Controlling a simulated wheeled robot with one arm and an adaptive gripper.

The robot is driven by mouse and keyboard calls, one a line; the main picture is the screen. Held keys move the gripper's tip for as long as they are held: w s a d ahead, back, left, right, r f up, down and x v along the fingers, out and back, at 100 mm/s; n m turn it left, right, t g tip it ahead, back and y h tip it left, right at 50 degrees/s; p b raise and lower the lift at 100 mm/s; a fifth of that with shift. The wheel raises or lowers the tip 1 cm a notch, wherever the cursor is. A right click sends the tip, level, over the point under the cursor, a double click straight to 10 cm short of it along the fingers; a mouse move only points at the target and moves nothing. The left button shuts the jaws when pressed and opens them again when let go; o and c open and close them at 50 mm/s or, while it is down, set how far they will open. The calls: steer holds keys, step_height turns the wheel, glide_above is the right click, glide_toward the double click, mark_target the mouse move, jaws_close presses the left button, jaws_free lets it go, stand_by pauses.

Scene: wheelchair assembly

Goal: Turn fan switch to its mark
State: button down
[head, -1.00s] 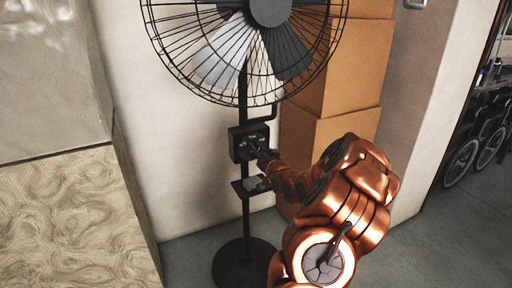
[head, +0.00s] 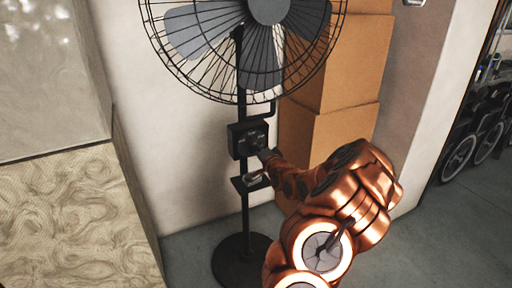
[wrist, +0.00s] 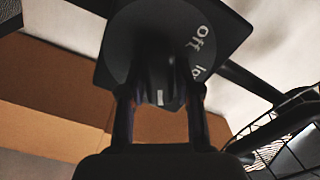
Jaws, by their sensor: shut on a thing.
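The fan (head: 268,55) stands against the wall, with a black control box (head: 236,140) on its pole. In the wrist view, the box's round dial plate (wrist: 205,50) carries white labels reading "Off" and what looks like "lo", to the right of the dark switch knob (wrist: 157,70). A short white mark on the knob points down in the picture, apart from both labels. My gripper (wrist: 160,90) is shut on the knob, one finger on each side. In the head view, my gripper (head: 263,154) is at the box's front, and the knob is mostly hidden.
Stacked cardboard boxes (head: 335,145) stand close behind and to the right of the fan. A patterned block (head: 75,215) is at the left. A small shelf (head: 250,183) sits on the pole below the box. Wheelchair wheels (head: 460,157) show at the far right.

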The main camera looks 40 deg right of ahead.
stand_by(0.4)
steer(key=c, duration=0.9)
jaws_free()
steer(key=shift+v, duration=5.95)
